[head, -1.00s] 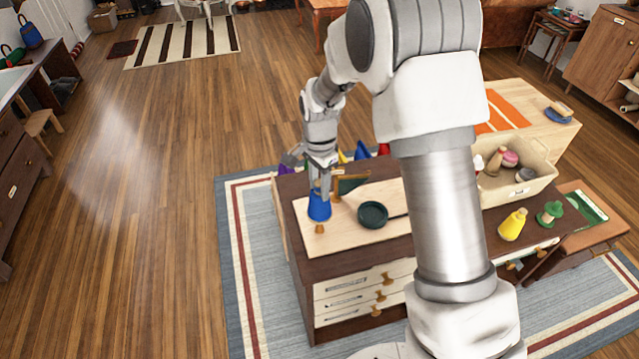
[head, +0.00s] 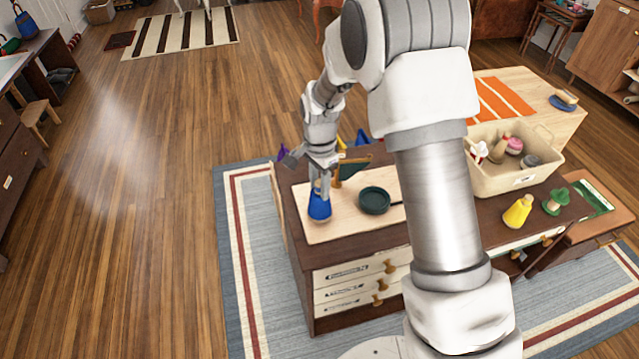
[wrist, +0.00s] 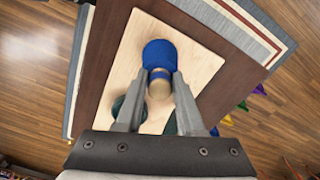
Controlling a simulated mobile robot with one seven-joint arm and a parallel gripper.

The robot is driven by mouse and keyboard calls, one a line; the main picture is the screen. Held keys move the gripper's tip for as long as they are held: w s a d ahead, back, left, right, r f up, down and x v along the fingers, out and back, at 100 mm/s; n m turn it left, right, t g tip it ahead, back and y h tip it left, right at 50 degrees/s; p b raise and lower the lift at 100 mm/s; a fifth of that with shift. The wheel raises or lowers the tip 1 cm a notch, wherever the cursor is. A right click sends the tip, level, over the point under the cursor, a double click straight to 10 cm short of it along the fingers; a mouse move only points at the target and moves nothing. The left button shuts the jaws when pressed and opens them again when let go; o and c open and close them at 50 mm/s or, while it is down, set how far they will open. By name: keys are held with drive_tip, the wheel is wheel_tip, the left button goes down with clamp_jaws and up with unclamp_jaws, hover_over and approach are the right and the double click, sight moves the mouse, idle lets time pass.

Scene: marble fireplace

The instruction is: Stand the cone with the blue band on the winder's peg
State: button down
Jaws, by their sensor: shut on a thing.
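The blue cone (head: 319,207) is upright over the left part of the light wooden board (head: 335,230), in the head view. My gripper (head: 320,186) is above it, shut on its upper part. In the wrist view, the blue cone (wrist: 160,52) shows its wide blue body, a blue band and a tan tip between my fingers (wrist: 160,80). The winder's peg is hidden now, with the cone where it stood. I cannot tell whether the cone's base touches the board.
A dark green dish (head: 374,201) sits right of the cone. Several coloured cones are behind the board.

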drive_tip(key=shift+f, duration=0.4)
drive_tip(key=shift+c, duration=2.2)
unclamp_jaws()
drive_tip(key=shift+r, duration=0.1)
wheel_tip(320, 180, up, 17)
drive_tip(key=p, duration=0.2)
drive_tip(key=shift+r, duration=0.15)
